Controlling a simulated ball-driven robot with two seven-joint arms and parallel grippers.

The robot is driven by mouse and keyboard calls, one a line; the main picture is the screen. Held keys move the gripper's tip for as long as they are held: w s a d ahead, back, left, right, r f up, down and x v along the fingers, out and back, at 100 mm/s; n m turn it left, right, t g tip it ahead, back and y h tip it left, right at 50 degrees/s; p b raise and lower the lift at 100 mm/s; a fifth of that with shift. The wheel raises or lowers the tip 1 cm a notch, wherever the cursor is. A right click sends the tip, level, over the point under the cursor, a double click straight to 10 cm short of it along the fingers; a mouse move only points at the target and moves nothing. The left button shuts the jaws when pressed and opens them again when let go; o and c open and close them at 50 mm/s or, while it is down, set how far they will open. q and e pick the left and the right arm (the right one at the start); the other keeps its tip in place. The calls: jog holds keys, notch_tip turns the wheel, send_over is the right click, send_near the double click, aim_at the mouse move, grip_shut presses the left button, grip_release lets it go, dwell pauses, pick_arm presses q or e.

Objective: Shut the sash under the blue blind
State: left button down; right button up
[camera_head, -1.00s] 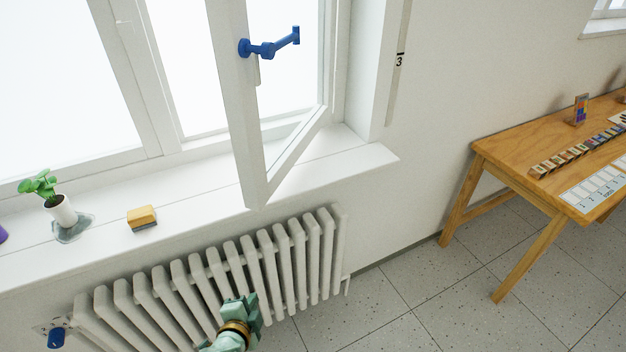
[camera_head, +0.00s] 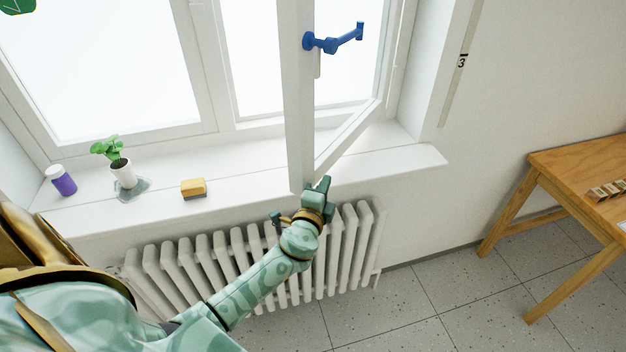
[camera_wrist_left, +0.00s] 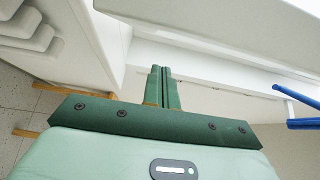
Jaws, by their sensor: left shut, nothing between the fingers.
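The white-framed sash (camera_head: 299,100) stands open into the room over the sill, with a blue handle (camera_head: 335,40) on its free edge. No blue blind shows in these views. My left gripper (camera_head: 324,186) is shut and empty, close to the sash's lower free corner; I cannot tell whether it touches. In the left wrist view the shut fingers (camera_wrist_left: 162,86) point toward white surfaces, and the blue handle (camera_wrist_left: 303,110) shows at the right edge. My right gripper is out of view.
On the sill (camera_head: 235,180) stand a purple bottle (camera_head: 63,183), a potted plant (camera_head: 122,172) and a yellow sponge (camera_head: 193,187). A white radiator (camera_head: 365,225) is below. A wooden table (camera_head: 580,165) stands at the right, with open floor between.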

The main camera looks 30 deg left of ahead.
aim_at(312, 182)
pick_arm(q)
jog(key=a, duration=0.3)
jog(key=shift+s+a, duration=0.2)
jog(key=shift+s, duration=0.05)
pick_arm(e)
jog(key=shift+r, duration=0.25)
